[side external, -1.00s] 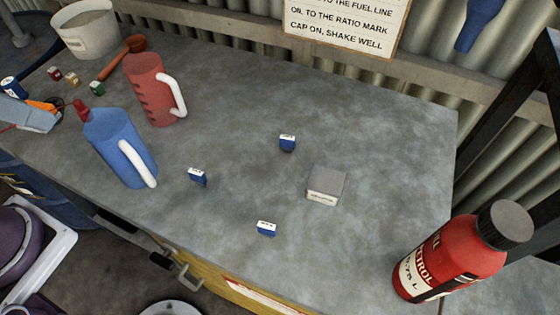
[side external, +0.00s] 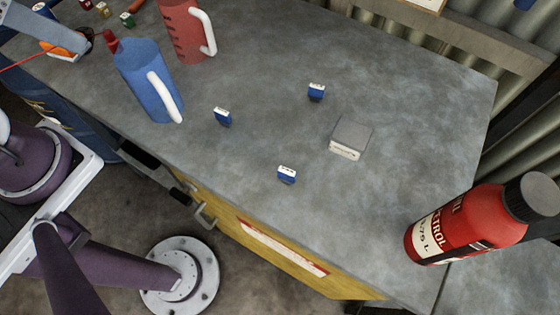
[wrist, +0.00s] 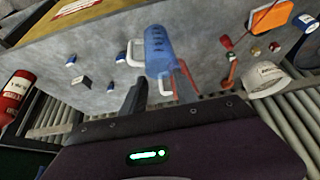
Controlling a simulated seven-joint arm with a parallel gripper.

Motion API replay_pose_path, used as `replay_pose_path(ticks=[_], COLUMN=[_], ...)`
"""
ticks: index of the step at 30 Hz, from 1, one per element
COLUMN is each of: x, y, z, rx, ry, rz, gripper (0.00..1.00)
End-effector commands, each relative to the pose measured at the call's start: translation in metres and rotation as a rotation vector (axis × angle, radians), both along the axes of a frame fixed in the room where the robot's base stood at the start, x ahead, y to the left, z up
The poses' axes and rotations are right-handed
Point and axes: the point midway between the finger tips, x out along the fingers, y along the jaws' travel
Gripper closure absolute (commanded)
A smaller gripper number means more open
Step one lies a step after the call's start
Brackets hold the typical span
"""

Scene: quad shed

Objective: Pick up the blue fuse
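Three small blue fuses with white tops sit apart on the grey bench. One fuse (side external: 316,93) is toward the back, one (side external: 222,117) is near the blue jug, and one (side external: 287,175) is nearest the front edge. In the wrist view, small blue blocks show beyond my gripper, one left (wrist: 71,60), one by the jug handle (wrist: 120,57) and one lower (wrist: 110,87). The side view does not clearly show my gripper.
A grey box (side external: 352,138) sits between the fuses and the red petrol bottle (side external: 455,228). The blue jug (side external: 145,80) and red jug (side external: 183,35) stand at left. An orange item (side external: 57,48) and several small coloured blocks lie at the far left.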

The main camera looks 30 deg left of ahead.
Motion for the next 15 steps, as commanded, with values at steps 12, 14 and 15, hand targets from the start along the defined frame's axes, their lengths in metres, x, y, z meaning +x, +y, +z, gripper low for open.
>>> replay_pose_path(ticks=[12, 14, 15], x=[0.061, 0.079, 0.088], y=[-0.043, -0.063, -0.076], z=[-0.027, -0.047, -0.062], rx=[-0.302, -0.358, -0.381], ry=[0.237, 0.305, 0.339], rz=[0.569, 0.794, 0.941], gripper=[0.64, 0.64, 0.64])
